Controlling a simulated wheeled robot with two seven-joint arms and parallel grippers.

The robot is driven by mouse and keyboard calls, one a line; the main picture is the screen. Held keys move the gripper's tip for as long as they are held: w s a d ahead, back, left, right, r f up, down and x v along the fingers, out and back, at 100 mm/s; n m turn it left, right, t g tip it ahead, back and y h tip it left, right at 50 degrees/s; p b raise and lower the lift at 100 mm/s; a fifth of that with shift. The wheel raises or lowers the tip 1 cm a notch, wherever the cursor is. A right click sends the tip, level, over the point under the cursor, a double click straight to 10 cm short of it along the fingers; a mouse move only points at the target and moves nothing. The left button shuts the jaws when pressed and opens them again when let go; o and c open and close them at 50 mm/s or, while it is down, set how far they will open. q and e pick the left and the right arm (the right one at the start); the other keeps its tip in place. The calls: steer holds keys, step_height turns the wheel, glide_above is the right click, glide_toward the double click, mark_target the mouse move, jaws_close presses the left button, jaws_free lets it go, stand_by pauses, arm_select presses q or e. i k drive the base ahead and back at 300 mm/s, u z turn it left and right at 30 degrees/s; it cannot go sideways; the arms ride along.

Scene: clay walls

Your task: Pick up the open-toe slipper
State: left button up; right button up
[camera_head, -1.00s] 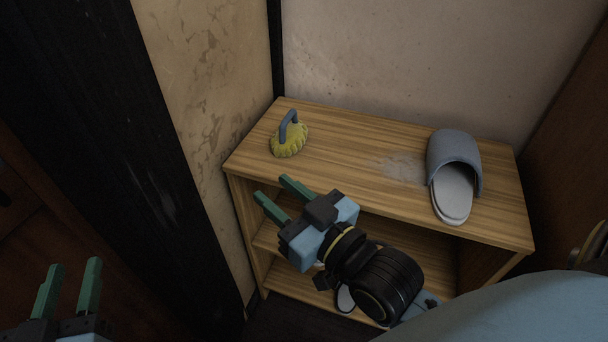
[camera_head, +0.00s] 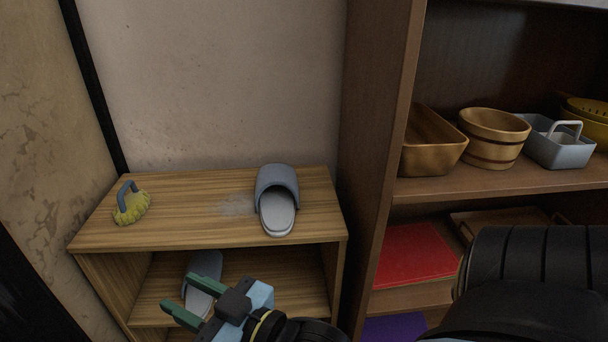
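A grey-blue open-toe slipper (camera_head: 277,200) lies on the right part of the wooden shelf top (camera_head: 190,222), its opening facing me. A second slipper of the same look (camera_head: 203,281) lies on the lower shelf board, partly hidden behind my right gripper. My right gripper (camera_head: 186,299) shows at the bottom, in front of the lower shelf, below and left of the slipper on top. Its two green fingers are apart with nothing seen between them. My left gripper is out of view.
A yellow scrub brush with a blue handle (camera_head: 131,203) stands on the top's left. A pale dusty patch lies left of the slipper. On the right, a brown cabinet (camera_head: 378,150) holds a wooden bucket (camera_head: 494,138), a grey caddy (camera_head: 556,142) and a red item (camera_head: 415,252).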

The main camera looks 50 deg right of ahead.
mark_target(276, 195)
steer(key=z, duration=2.85)
steer(key=k, duration=0.85)
steer(key=u, duration=1.05)
steer(key=i, duration=1)
steer(key=z, duration=0.05)
steer(key=k, duration=1.1)
steer(key=u, duration=0.5)
steer(key=i, duration=0.6)
steer(key=z, duration=0.2)
